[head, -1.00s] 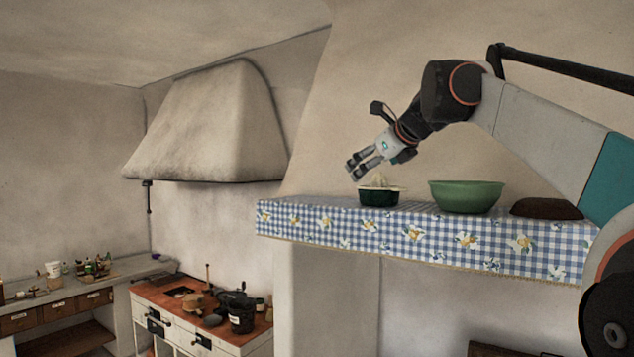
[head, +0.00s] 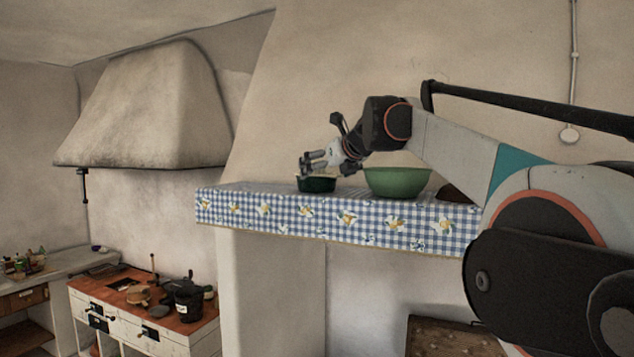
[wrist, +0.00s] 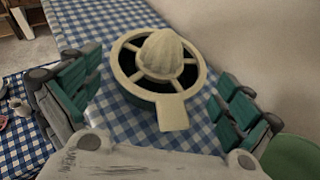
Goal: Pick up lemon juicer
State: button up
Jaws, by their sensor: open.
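The lemon juicer (wrist: 160,55) has a cream ribbed cone, a cream spoked ring and a flat tab over a dark green cup. It stands on a blue checked cloth on the mantel shelf, and in the wrist view it lies ahead, between my fingers. In the head view its dark green cup (head: 317,184) shows at the shelf edge, its top largely hidden by my gripper (head: 306,166). In the wrist view my gripper (wrist: 160,95) is open, with one finger to the left and one to the right, neither visibly touching the juicer.
A green bowl (head: 398,183) stands just right of the juicer; its rim also shows in the wrist view (wrist: 290,155). A brown object (head: 455,194) sits farther right, partly behind my arm. The wall is close behind the shelf. A stove with pots (head: 140,310) is at lower left.

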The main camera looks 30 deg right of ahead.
aim_at(318, 174)
jog(key=x, duration=0.6)
jog(key=shift+w+f+p, duration=0.1)
jog(key=shift+p, duration=0.2)
jog(key=shift+c, duration=0.3)
jog(key=c, duration=0.8)
